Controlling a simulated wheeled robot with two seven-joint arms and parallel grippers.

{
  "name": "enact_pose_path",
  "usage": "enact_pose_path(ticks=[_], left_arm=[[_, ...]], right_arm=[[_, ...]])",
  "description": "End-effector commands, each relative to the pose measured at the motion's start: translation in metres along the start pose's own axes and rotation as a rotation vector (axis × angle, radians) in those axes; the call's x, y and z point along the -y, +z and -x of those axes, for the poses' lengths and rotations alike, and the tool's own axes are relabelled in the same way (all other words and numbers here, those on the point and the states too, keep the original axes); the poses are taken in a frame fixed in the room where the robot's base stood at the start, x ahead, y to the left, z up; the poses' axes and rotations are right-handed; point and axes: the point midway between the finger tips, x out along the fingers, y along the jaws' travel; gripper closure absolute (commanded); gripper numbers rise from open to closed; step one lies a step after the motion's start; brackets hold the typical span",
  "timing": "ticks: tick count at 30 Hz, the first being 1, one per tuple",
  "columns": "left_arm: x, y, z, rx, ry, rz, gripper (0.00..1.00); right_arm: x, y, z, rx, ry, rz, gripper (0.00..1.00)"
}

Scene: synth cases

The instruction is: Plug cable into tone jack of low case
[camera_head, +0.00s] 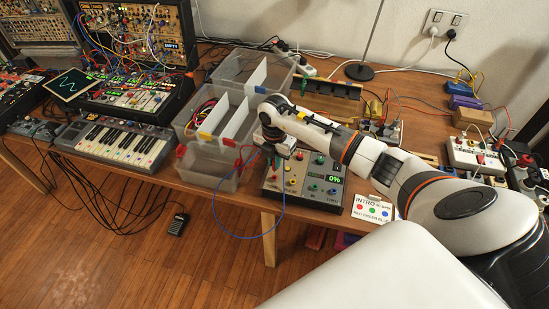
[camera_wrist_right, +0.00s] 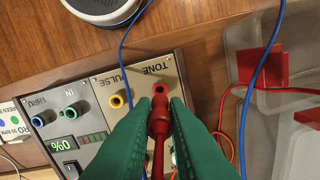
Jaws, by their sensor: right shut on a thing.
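The low case (camera_head: 306,181) lies near the table's front edge, with coloured jacks and a small 0% display. My right gripper (camera_head: 276,150), with green fingers in the wrist view (camera_wrist_right: 158,120), is shut on a red cable plug (camera_wrist_right: 158,126). The plug's end lies right at the near side of the tone jack; I cannot tell whether it is inside. My left gripper is not in view.
A clear bin with dividers (camera_head: 203,125) and a small red-tabbed bin (camera_head: 222,178) stand left of the case. A blue cable (camera_head: 232,236) loops over the table edge. An intro card (camera_head: 372,208) lies right of the case. A keyboard (camera_head: 117,143) is farther left.

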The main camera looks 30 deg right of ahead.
Motion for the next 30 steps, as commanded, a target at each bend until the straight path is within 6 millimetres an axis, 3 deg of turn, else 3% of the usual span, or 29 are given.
enact_pose_path(ticks=[9, 30], left_arm=[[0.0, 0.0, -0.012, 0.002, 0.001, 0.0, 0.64], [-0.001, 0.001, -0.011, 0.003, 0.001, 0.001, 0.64]], right_arm=[[0.0, 0.0, -0.016, 0.0, 0.0, 0.0, 1.0], [0.0, 0.0, -0.016, 0.0, -0.001, 0.001, 1.0]])
